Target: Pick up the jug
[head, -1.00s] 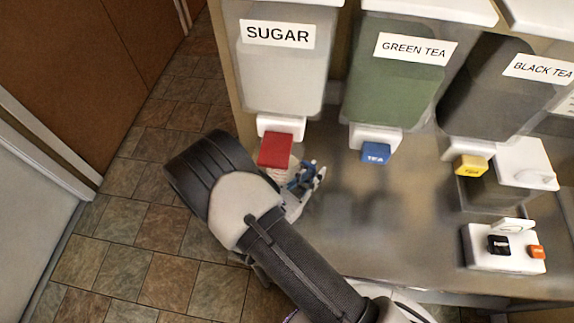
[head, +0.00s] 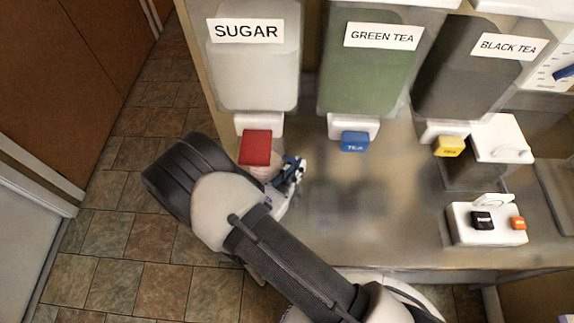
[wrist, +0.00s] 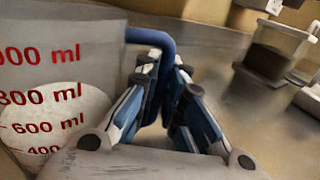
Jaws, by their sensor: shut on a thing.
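The jug (wrist: 60,65) is translucent with red millilitre marks and fills the left of the wrist view. A white fill shows in it up to about the 800 ml mark. Its blue handle (wrist: 150,36) runs between my blue and grey fingers, and my gripper (wrist: 165,76) is shut on it. In the head view, the jug (head: 264,171) is mostly hidden by the red sugar tap and my arm. My gripper (head: 292,174) is at its right side. I cannot tell whether the jug's base touches the counter.
The sugar dispenser (head: 254,75) with its red tap (head: 257,147) hangs right above the jug. Green tea (head: 365,75) and black tea (head: 458,80) dispensers stand to the right. A white switch box (head: 487,235) sits on the metal counter (head: 365,215). The counter's middle is clear.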

